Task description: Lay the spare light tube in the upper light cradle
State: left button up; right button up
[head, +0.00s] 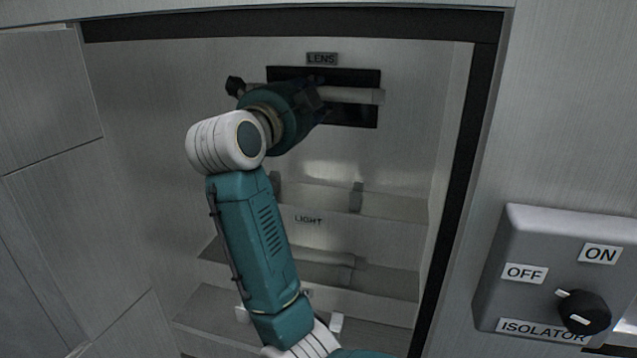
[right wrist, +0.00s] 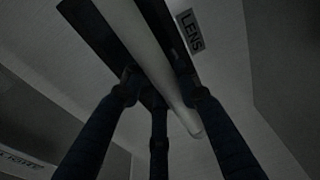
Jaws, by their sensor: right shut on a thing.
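My right gripper (head: 316,97) is shut on a pale, round light tube (head: 355,95), held level in front of the dark lens slot, well above the shelves. In the right wrist view, the fingers (right wrist: 160,92) close around the tube (right wrist: 150,52). The upper light cradle, two small grey uprights (head: 356,197), stands on the shelf edge above the LIGHT label. Its left upright is partly behind my arm. The tube is apart from it. My left gripper is not in view.
The dark lens slot (head: 352,116) lies under the LENS label (head: 321,59) on the back wall. Lower shelves (head: 375,282) carry a box-like piece (head: 325,267) and white brackets (head: 336,322). The cabinet's dark frame (head: 455,190) bounds the right side. An isolator switch box (head: 495,285) is outside it.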

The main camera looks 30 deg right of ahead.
jog(key=p, duration=0.2)
send_over(316, 201)
notch_tip(316, 201, down, 14)
jog(key=shift+r, duration=0.15)
jog(key=shift+f, duration=2.4)
jog(key=shift+a, duration=0.1)
jog(key=o, duration=1.2)
jog(key=shift+f, duration=0.15)
jog(key=shift+c, duration=0.2)
